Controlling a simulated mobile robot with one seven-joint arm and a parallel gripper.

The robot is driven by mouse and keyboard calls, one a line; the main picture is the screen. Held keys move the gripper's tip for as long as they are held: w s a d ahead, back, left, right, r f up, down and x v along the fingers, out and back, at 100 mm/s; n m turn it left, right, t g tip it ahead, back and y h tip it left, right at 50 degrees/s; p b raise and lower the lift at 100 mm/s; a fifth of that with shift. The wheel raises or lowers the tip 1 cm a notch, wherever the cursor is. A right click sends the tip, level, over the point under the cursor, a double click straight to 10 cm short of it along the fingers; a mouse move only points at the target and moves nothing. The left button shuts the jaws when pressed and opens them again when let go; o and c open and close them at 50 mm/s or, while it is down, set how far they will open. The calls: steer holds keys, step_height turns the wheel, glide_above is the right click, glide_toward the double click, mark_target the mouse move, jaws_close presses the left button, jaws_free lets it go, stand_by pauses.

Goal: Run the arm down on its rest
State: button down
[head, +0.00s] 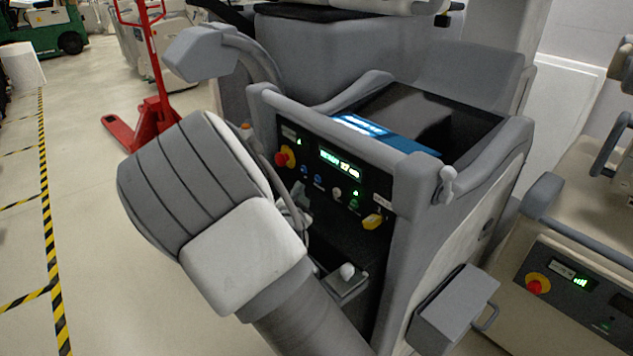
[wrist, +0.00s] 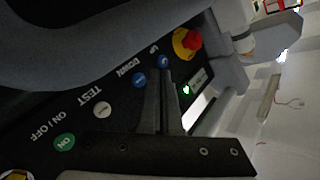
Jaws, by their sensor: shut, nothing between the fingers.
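The cart's dark control panel (head: 325,145) has a lit display (head: 340,163) with green characters, too small to read. In the wrist view its blue UP button (wrist: 163,62), blue DOWN button (wrist: 138,80), white TEST button (wrist: 103,110) and green ON button (wrist: 64,141) lie in a slanting row. My gripper (wrist: 164,75) is shut and empty. Its fingertips overlap the panel close to UP and DOWN; contact cannot be told. A grey curved arm-like part with a blocky end (head: 200,53) stands at the panel's left; whether it touches a rest is unclear.
A red emergency knob (wrist: 191,42) sits beside UP, and a yellow switch (head: 373,221) at the row's other end. A grey box (head: 457,305) juts from the cart's side. Another cart (head: 570,290) stands right. A red pallet jack (head: 155,115) stands behind; floor left is clear.

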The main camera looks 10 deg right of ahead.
mark_target(318, 179)
steer(key=shift+w+d+b, duration=0.3)
steer(key=shift+w+d, duration=0.3)
steer(key=shift+d, duration=0.35)
stand_by(1.4)
steer(key=shift+w+d+b, duration=0.25)
steer(key=shift+d+b, duration=0.1)
steer(key=shift+b, duration=0.05)
